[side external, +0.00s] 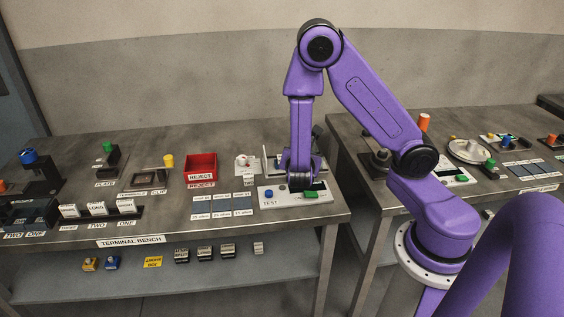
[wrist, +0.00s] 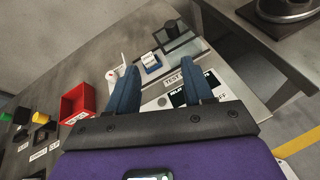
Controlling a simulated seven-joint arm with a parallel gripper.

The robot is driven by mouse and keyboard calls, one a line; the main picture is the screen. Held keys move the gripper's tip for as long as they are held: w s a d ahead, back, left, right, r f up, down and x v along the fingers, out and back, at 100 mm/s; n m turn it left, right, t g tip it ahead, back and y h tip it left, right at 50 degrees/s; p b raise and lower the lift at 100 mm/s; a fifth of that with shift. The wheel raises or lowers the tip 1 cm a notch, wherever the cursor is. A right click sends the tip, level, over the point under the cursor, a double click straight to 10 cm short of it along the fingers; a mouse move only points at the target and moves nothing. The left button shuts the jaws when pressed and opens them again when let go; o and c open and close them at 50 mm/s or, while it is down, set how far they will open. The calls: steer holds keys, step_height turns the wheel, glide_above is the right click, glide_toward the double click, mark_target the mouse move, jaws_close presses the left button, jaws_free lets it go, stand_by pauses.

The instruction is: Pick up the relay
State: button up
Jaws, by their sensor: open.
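A small block with a white top and blue lower part (wrist: 151,62), which looks like the relay, sits on the pale plate behind the test panel in the wrist view. My gripper (wrist: 158,70) is open and empty; its two blue fingers point toward the block, which shows between and beyond the fingertips. In the side view my gripper (side external: 302,184) is low over the test panel (side external: 264,204) at the bench's right end. There the arm and gripper hide the block, and I cannot tell the fingertip height.
A dark block (wrist: 180,38) stands close beside the small block. A red reject bin (side external: 201,165) is to the left, with labelled pads (side external: 223,204) in front. Several small parts lie on the lower shelf (side external: 205,280). A second bench (side external: 500,182) stands right, across a gap.

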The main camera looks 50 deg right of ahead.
steer(key=w+f+n+t+y, duration=0.2)
steer(key=w+f+n, duration=0.1)
steer(key=f+n, duration=0.3)
steer(key=shift+m, duration=0.5)
steer(key=x, duration=1.2)
steer(key=f+x, duration=0.1)
steer(key=x, duration=0.5)
steer(key=shift+a, duration=0.2)
steer(key=shift+c, duration=0.3)
steer(key=c, duration=0.8)
steer(key=shift+c, duration=0.3)
steer(key=shift+r, duration=0.15)
